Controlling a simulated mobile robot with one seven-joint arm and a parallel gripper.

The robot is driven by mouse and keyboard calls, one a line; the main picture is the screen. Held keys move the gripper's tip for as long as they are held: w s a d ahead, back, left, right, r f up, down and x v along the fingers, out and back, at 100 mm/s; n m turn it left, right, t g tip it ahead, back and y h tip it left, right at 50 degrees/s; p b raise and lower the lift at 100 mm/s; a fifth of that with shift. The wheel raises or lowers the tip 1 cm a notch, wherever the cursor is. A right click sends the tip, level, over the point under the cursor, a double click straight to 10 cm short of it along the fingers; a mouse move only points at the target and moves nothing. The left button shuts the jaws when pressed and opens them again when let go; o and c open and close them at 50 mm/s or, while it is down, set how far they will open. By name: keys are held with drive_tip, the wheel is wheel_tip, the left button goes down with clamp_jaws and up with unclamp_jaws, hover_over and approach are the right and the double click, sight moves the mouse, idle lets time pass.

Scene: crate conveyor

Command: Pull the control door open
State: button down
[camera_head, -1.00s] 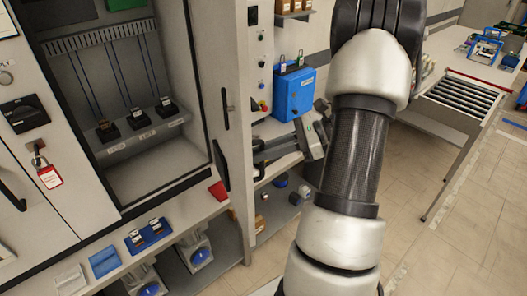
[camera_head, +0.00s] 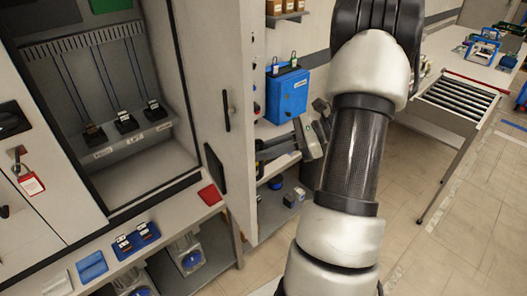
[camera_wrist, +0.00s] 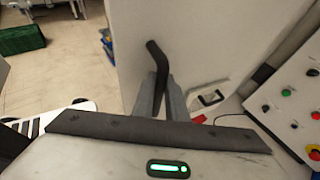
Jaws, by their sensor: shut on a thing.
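The control door (camera_head: 207,90) is a tall pale panel standing out beside the open cabinet in the head view. A black handle (camera_head: 227,110) shows on its near face. In the wrist view, the pale door face (camera_wrist: 210,40) carries a bent black bar handle (camera_wrist: 155,50). My gripper (camera_wrist: 160,88) is shut on this bar, one grey finger on each side. In the head view my gripper (camera_head: 264,152) is just right of the door's edge, and its fingertips are hidden behind the door.
A control panel with coloured buttons (camera_wrist: 290,100) is right of the door. A blue box (camera_head: 287,95) hangs behind it. Grey shelving (camera_head: 275,215) is below my gripper. A roller conveyor (camera_head: 460,98) stands at the right. The floor (camera_head: 430,220) between is clear.

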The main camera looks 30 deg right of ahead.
drive_tip(key=shift+w+r, duration=0.15)
drive_tip(key=shift+w, duration=0.05)
drive_tip(key=c, duration=1.8)
unclamp_jaws()
drive_tip(key=shift+w+a, duration=0.1)
drive_tip(key=shift+o, duration=0.2)
drive_tip(key=b+v, duration=0.1)
drive_tip(key=v, duration=1.6)
drive_tip(key=shift+s+d, duration=0.2)
drive_tip(key=shift+s, duration=0.05)
